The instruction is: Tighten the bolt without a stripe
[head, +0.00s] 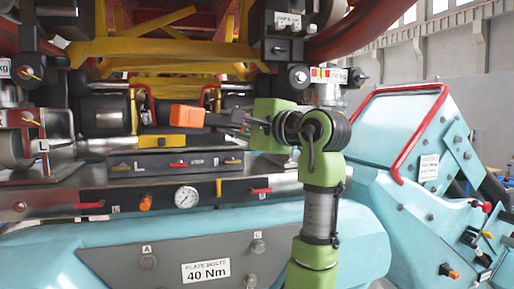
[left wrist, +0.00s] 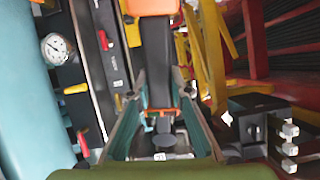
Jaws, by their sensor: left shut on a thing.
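My left gripper (head: 252,124) is near the middle of the head view, on a green and grey arm rising from below. It is shut on an orange and black tool (head: 188,116), whose orange end points left. In the left wrist view the tool's black shaft (left wrist: 157,62) runs between the fingers. Bolt A (head: 147,262) and bolt C (head: 258,246) sit on a grey plate (head: 110,262) on the turquoise housing. Another bolt (head: 250,281) is at the bottom edge. I cannot make out stripes on these bolts. My right gripper is not in view.
A label (head: 206,271) on the plate reads "PLATE BOLTS 40 Nm". Above it are a gauge (head: 186,196), red-handled valves and a dark tray (head: 120,170) with a yellow tool (head: 163,143). A turquoise machine with a red rail (head: 420,133) stands right. Yellow beams cross above.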

